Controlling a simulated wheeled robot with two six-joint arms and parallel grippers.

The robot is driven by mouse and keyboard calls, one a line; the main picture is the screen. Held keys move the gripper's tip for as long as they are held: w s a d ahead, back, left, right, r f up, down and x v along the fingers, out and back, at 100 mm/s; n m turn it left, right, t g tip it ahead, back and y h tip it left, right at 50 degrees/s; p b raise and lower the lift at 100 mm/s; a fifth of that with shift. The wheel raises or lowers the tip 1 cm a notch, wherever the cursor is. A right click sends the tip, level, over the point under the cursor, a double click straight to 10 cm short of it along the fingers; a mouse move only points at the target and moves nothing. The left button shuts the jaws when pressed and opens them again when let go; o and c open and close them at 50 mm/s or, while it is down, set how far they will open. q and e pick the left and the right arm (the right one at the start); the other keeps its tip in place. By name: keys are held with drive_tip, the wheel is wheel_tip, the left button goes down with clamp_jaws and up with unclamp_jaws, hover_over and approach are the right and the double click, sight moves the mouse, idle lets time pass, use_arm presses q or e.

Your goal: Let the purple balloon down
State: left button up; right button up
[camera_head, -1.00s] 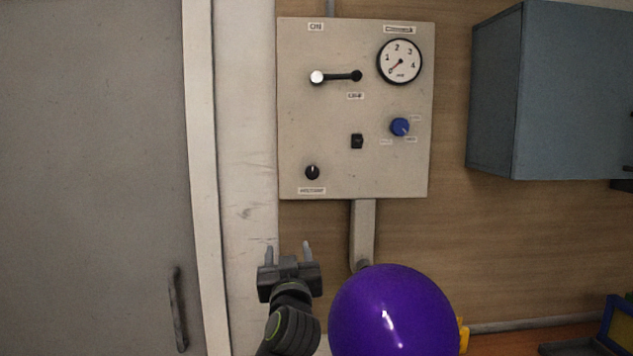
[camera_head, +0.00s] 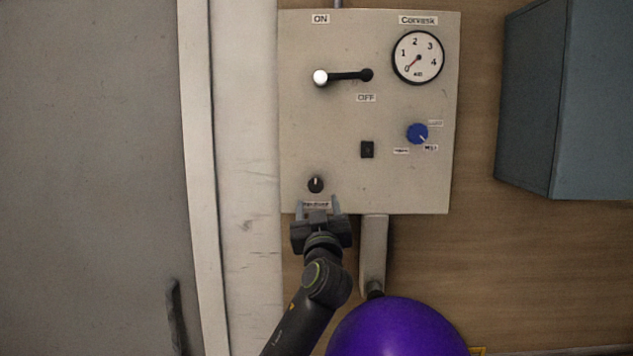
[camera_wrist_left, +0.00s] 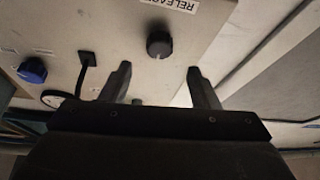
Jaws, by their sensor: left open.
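The purple balloon (camera_head: 400,330) is at the bottom of the head view, cut off by the frame edge, below a pale pipe (camera_head: 373,250) that comes down from the wall panel (camera_head: 420,190). A small black knob (camera_head: 315,185) sits at the panel's lower left. In the left wrist view this knob (camera_wrist_left: 159,43) lies ahead of the fingers, near a label reading "RELEAS", partly cut off. My left gripper (camera_head: 318,205) is open and empty, just below the knob, with its fingers (camera_wrist_left: 160,85) apart and not around it. My right gripper is not in view.
The panel also carries a lever (camera_head: 343,76) lying level, a gauge (camera_head: 418,57) with its needle near 0, a blue knob (camera_head: 417,133) and a black switch (camera_head: 367,149). A blue-grey cabinet (camera_head: 570,110) hangs at right. A grey door (camera_head: 90,150) is at left.

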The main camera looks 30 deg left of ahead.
sight(316, 188)
use_arm(q)
drive_tip(key=p+x, duration=0.2)
drive_tip(key=x, duration=0.4)
drive_tip(key=shift+w+a+r+p, duration=0.2)
drive_tip(key=shift+w+a+p, duration=0.15)
drive_tip(key=shift+w+p, duration=0.15)
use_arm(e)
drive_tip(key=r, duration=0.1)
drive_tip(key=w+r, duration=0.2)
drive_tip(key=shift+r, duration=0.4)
use_arm(q)
drive_tip(key=shift+w, duration=0.1)
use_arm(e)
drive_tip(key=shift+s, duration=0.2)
use_arm(q)
drive_tip(key=c, duration=1)
drive_tip(key=shift+o, duration=0.2)
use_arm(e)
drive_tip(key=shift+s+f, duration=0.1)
